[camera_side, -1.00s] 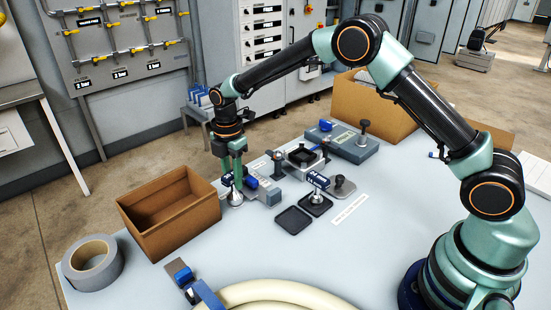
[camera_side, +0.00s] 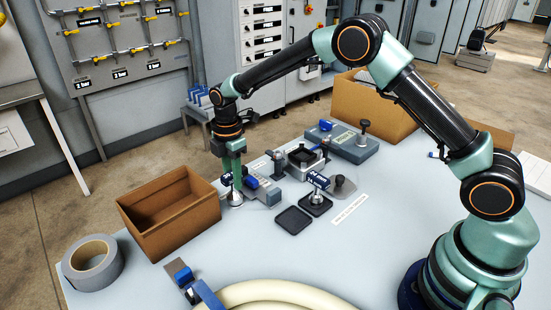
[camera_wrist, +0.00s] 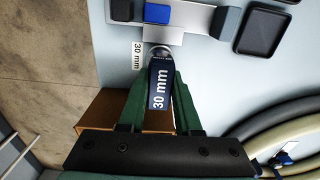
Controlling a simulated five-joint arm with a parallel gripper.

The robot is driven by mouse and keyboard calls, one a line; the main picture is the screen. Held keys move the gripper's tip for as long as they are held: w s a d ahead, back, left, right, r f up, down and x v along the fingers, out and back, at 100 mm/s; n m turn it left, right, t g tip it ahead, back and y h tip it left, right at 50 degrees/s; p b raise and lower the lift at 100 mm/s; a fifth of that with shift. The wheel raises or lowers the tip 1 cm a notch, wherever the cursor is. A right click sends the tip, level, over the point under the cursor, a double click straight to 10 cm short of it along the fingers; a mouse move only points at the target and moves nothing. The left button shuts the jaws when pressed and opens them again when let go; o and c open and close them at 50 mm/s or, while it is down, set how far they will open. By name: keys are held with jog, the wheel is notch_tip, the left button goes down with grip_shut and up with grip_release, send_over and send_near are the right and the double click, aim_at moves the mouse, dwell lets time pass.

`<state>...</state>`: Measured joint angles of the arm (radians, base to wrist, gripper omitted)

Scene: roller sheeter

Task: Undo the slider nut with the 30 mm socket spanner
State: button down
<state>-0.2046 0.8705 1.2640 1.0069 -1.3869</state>
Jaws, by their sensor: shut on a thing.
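My gripper (camera_side: 232,180) is shut on the 30 mm socket spanner, whose dark blue handle with white "30 mm" lettering (camera_wrist: 160,90) lies between the green fingers in the wrist view. The spanner's silver socket end (camera_side: 236,199) is low at the left end of the grey sheeter (camera_side: 262,192) in the side view. In the wrist view the metal socket end (camera_wrist: 159,52) is beside a light metal plate (camera_wrist: 163,36). The slider nut is not visible; I cannot tell whether the socket is on it.
A second blue-handled spanner (camera_side: 318,181) stands on a dark square pad, with an empty dark pad (camera_side: 293,220) beside it. An open cardboard box (camera_side: 168,222) stands close left of my gripper. A tape roll (camera_side: 92,263) and thick hose (camera_side: 285,292) lie in front.

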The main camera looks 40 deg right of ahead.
jog(key=shift+r, duration=0.25)
jog(key=shift+r, duration=1.15)
jog(key=shift+r, duration=2.55)
